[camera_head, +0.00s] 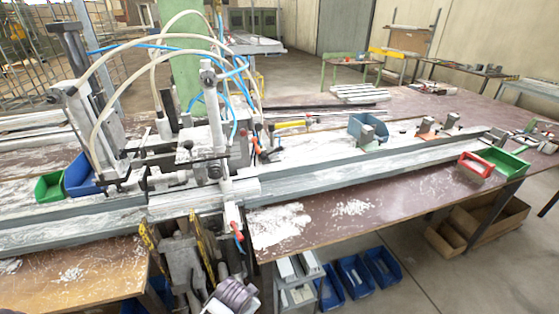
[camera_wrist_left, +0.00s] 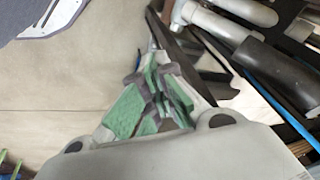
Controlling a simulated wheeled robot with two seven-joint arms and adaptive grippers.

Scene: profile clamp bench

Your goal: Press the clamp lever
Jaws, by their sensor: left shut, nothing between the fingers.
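The clamp bench holds a profile clamp (camera_head: 215,130) with pale cylinders, dark bars and hoses, standing over the long grey rail. A lever with a red-orange end (camera_head: 237,230) hangs at the front of the clamp, by the table edge; I take it for the clamp lever. My left gripper (camera_wrist_left: 155,92) shows in the left wrist view, with green pads brought together and nothing between them. Beside it at upper right are dark bars and a grey and black cylinder (camera_wrist_left: 270,60). I cannot make out the lever there. I cannot pick out either gripper in the head view.
The long grey rail (camera_head: 350,170) runs across the table. Blue bins (camera_head: 355,277) stand below the table. The brown tabletop (camera_head: 400,205) right of the clamp is mostly clear, with white shavings.

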